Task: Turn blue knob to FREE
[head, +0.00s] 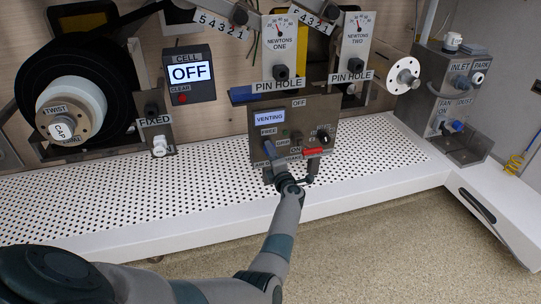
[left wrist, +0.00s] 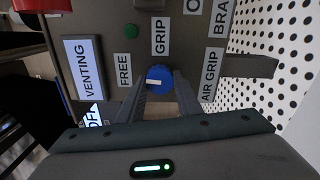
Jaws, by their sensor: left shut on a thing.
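The blue knob (left wrist: 158,83) is on the grey control panel (head: 318,116), below the FREE label (left wrist: 124,70) and to the left of the GRIP label (left wrist: 160,37) as the panel reads. Its white mark lies along the panel's up-down direction, on the FREE side. My left gripper (left wrist: 159,92) is shut on the knob, one finger on each side. In the head view my left gripper (head: 272,158) is at the panel's lower left and hides most of the knob. My right gripper is not in view.
The panel's screen (head: 269,117) reads VENTING. A CELL display (head: 189,73) reads OFF. The perforated white table (head: 90,205) is clear in front.

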